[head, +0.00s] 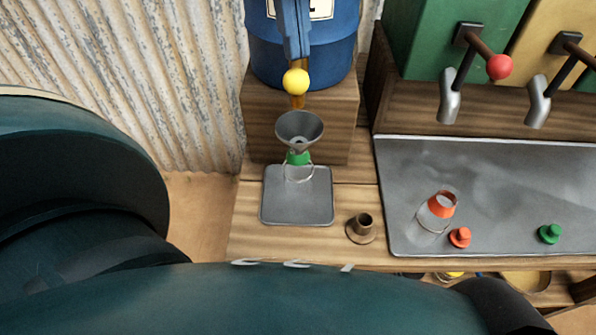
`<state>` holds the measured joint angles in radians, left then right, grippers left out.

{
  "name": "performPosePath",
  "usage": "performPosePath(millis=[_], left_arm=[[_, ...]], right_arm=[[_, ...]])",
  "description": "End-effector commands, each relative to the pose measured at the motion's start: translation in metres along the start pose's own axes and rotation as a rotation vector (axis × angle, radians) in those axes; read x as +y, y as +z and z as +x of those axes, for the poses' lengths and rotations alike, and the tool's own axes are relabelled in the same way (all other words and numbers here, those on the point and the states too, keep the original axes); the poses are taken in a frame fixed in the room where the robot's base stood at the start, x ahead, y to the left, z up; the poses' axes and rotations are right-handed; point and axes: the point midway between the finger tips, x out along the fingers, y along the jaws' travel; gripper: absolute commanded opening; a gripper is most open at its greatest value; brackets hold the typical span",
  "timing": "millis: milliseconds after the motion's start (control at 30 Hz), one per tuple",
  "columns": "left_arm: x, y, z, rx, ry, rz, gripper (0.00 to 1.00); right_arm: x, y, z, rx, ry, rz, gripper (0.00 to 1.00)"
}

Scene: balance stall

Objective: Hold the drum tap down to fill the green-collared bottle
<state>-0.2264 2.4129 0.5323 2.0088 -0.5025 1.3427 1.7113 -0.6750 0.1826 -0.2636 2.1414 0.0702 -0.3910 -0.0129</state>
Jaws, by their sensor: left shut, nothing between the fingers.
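The green-collared bottle (298,172) stands upright on a grey square plate (297,212), its clear body hard to make out. A grey funnel (299,128) sits at its mouth and hides part of its top. The blue drum (338,58) stands above on a wooden block. Its tap has a yellow knob (296,82) and a brass-coloured part just over the funnel. My left gripper (297,58) comes down from the top edge, shut and empty, with its tips at or just above the knob. Contact is unclear. The liquid level cannot be read.
A brown holder (362,228) stands right of the plate. On the metal tray (400,180) are an orange-collared bottle (442,204), an orange stopper (460,237) and a green stopper (550,234). Lever taps (450,97) hang above it. My arm links cover the left and bottom.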

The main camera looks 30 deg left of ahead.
Motion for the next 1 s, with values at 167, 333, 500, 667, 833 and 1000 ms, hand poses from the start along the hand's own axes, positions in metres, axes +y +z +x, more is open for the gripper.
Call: performPosePath(millis=[167, 333, 500, 667, 833, 1000], left_arm=[[0.0, 0.0, 0.0, 0.0, 0.0, 0.0, 0.0], [0.0, 0.0, 0.0, 0.0, 0.0, 0.0, 0.0], [0.0, 0.001, 0.005, 0.0, 0.001, 0.0, 0.0], [0.0, 0.008, 0.032, -0.001, 0.001, -0.001, 0.0], [0.0, 0.011, 0.043, 0.0, -0.001, 0.001, 0.0], [0.0, 0.011, 0.042, 0.0, 0.0, 0.0, 0.0]], right_arm=[[0.0, 0.0, 0.0, 0.0, 0.0, 0.0, 1.0], [0.0, 0.0, 0.0, 0.001, 0.0, 0.0, 1.0], [0.0, 0.004, 0.003, 0.002, -0.001, 0.003, 1.0], [0.0, 0.018, 0.013, 0.017, -0.009, 0.037, 1.0], [0.0, 0.013, 0.015, 0.042, -0.015, 0.081, 1.0], [0.0, 0.01, 0.013, 0.045, -0.014, 0.079, 1.0]])
